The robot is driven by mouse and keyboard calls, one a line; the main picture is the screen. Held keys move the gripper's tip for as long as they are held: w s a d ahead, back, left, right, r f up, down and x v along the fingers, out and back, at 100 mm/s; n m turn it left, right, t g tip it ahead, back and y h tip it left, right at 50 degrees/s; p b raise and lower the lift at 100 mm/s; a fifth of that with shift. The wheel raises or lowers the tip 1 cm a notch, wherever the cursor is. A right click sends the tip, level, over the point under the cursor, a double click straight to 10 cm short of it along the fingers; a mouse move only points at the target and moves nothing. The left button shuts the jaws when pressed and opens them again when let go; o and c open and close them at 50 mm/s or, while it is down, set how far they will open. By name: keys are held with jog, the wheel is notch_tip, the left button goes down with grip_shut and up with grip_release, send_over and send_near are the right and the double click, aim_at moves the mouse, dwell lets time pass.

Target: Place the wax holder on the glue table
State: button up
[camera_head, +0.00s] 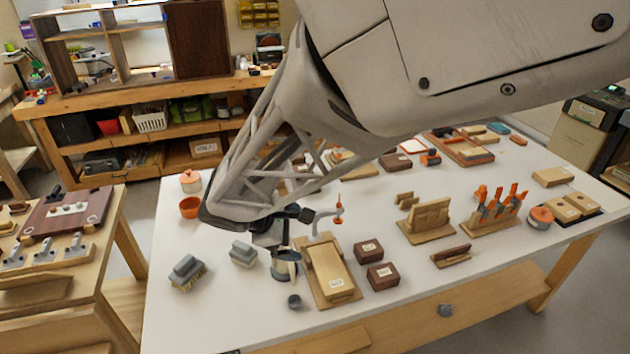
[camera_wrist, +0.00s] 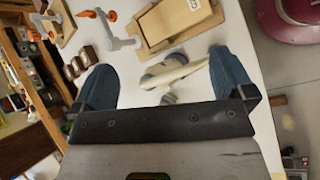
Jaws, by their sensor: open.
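My gripper (camera_head: 284,238) is open above the white table (camera_head: 190,330), near its front left part. In the wrist view its two blue fingers (camera_wrist: 165,80) are spread apart. Below and between them lies a pale cream and grey object (camera_wrist: 178,70), apparently the grey metal pot-like holder (camera_head: 287,268) in the head view. It may be the wax holder; I cannot tell for certain. The fingers partly hide it in the head view, and contact is not clear. Which surface is the glue table is not labelled; a wooden bench (camera_head: 95,262) stands at the left.
A labelled wooden box (camera_head: 330,270) stands just right of the holder, also at the top of the wrist view (camera_wrist: 180,22). The front left table is clear.

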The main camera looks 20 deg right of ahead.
jog(key=s+d+r+m+y, duration=0.3)
jog(key=s+r+m+y, duration=0.1)
jog(key=s, duration=0.4)
jog(key=s+d+r+m+y, duration=0.3)
jog(key=s+r+m, duration=0.4)
jog(key=s+m, duration=0.2)
jog(key=shift+s+t+y, duration=0.3)
jog(key=shift+t+y, duration=0.1)
